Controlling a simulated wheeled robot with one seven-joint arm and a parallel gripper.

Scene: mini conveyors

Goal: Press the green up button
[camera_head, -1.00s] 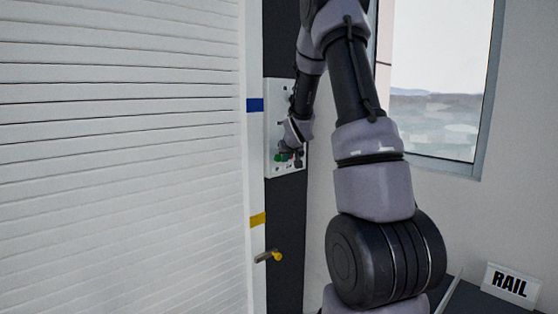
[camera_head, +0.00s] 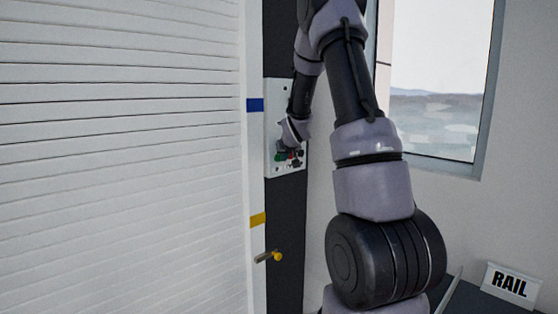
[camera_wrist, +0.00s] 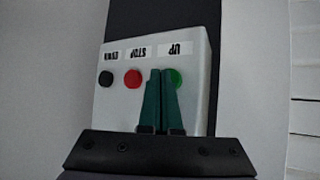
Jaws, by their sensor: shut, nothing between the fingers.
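The control panel (camera_head: 272,100) is a pale box on the dark post. In the wrist view its face (camera_wrist: 205,60) shows upside down, with the green button (camera_wrist: 177,78) under the UP label (camera_wrist: 175,49). The red button (camera_wrist: 133,78) is beside it under STOP, and a black button (camera_wrist: 106,79) is beyond that. My gripper (camera_wrist: 161,72) is shut and empty, its two green fingers side by side. The fingertips overlap the edge of the green button in the wrist view and hide part of it. I cannot tell whether they touch it.
A white slatted shutter (camera_head: 120,150) fills the left, with blue (camera_head: 255,105) and yellow (camera_head: 258,220) marks on its frame. A yellow-tipped handle (camera_head: 270,257) sticks out below the panel. A window (camera_head: 435,80) and a RAIL sign (camera_head: 510,284) are on the right.

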